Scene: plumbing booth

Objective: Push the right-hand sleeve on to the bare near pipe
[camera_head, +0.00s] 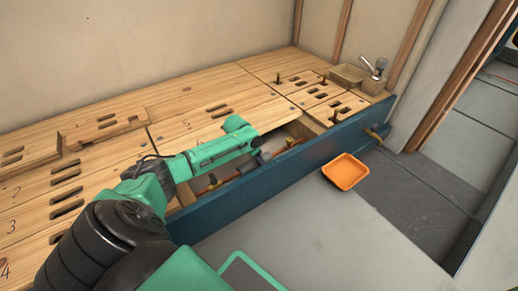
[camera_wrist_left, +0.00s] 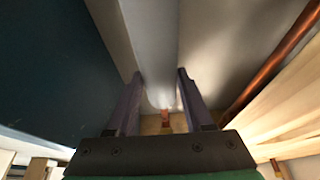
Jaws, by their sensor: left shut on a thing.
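My left gripper (camera_head: 260,157) reaches down into the open trench along the near side of the wooden deck. In the left wrist view, its two dark fingers (camera_wrist_left: 160,76) are shut on a smooth grey tube-like sleeve (camera_wrist_left: 150,45) that runs between them. A small copper-coloured piece (camera_wrist_left: 165,117) shows at the sleeve's lower end; I cannot tell whether it is inside the sleeve. A bare copper pipe (camera_wrist_left: 275,65) runs along the right side of that view, apart from the fingers. In the head view, my arm hides much of the trench. My right gripper is not in view.
A dark blue board (camera_head: 320,155) borders the trench on its near side. Slotted wooden deck panels (camera_head: 190,125) lie behind the arm. A box with a tap (camera_head: 372,70) stands at the back right.

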